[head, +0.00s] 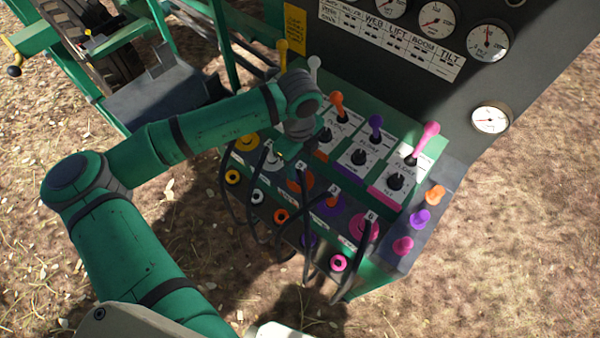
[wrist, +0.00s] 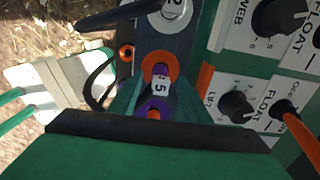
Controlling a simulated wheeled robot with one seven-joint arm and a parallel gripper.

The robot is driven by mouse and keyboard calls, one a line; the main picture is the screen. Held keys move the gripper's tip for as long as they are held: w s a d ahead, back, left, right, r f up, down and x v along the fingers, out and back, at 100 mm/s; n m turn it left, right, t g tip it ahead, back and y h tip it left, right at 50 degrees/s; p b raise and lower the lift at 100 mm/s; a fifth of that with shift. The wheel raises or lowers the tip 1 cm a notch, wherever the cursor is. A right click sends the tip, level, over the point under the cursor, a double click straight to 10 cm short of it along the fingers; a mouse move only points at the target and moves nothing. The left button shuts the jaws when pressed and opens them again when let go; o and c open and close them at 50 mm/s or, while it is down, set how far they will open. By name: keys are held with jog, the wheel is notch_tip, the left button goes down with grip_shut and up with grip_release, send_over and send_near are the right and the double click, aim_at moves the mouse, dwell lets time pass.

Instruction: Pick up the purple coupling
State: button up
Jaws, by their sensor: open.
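My gripper (wrist: 157,92) is open. In the wrist view its green body fills the bottom, and its fingers reach toward the coupling row. A purple coupling (wrist: 161,70) sits in an orange ring (wrist: 147,64) just ahead of the fingers, beside a white label with a 5. I cannot tell whether the fingers touch it. Below the label is a purple ring (wrist: 149,102) with an orange centre, partly hidden by my gripper. In the head view my gripper (head: 287,163) is over the orange ring (head: 300,180), hiding that coupling; the purple ring (head: 335,206) is to its lower right.
Black hoses (head: 308,235) hang in front of the panel near my gripper. Levers with orange, purple (head: 376,122) and pink knobs stand behind. Loose orange, purple (head: 420,219) and pink caps are on the right ledge. A pink ring (head: 364,228) is at the row's right end.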

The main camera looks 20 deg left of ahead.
jog(key=shift+d+f, duration=0.15)
jog(key=shift+f, duration=2.1)
jog(key=shift+w, duration=0.15)
jog(key=c, duration=0.9)
jog(key=shift+a, duration=0.2)
grip_shut()
jog(key=shift+d, duration=0.1)
jog(key=shift+d+r, duration=0.1)
jog(key=shift+d, duration=0.05)
